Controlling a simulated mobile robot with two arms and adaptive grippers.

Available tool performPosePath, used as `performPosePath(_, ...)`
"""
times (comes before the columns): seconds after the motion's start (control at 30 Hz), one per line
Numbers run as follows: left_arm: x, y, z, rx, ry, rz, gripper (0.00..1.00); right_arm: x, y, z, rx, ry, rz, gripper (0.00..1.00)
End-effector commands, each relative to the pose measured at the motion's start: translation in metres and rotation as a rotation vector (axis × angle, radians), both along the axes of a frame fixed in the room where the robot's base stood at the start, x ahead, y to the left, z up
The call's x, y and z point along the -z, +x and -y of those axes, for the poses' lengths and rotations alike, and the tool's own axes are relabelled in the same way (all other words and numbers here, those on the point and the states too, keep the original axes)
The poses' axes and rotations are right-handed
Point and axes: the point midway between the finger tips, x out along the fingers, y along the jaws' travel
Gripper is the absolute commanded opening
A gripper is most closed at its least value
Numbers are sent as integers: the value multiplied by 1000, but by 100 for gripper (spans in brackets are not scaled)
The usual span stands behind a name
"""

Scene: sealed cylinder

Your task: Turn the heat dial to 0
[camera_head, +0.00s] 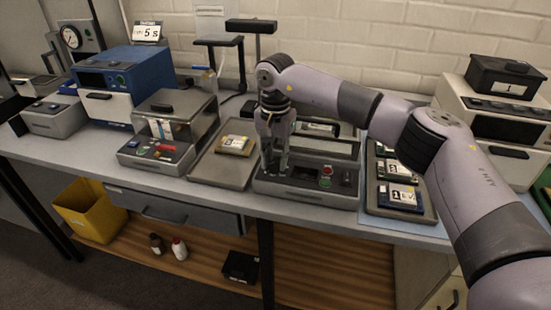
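My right gripper (275,168) points down over the left part of the front panel of a grey bench unit (306,196). Its fingertips are small and dark, and I cannot tell whether they are apart or closed, or whether they touch anything. The panel has a red button (327,170) and a green one below it, right of my gripper. I cannot make out a heat dial; the gripper covers part of that panel. My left gripper is not in view.
A tray with a yellow-labelled block (235,144) stands left of the unit, then a clear-lidded grey machine (165,140) and a blue box machine (118,75). A yellow bin (90,208) stands below.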

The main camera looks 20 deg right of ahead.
Motion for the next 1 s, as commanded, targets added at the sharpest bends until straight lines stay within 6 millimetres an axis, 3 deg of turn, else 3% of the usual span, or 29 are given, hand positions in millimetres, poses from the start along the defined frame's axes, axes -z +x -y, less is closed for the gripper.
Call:
performPosePath(0.23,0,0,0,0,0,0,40,1,0,0,0,-1,-2,44)
performPosePath(0.6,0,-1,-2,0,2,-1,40,-3,0,0,1,-1,-2,44)
performPosePath(0.77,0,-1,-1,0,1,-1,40,-27,0,0,1,-1,1,44)
performPosePath(1.0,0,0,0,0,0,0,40,-79,0,0,1,-1,1,44)
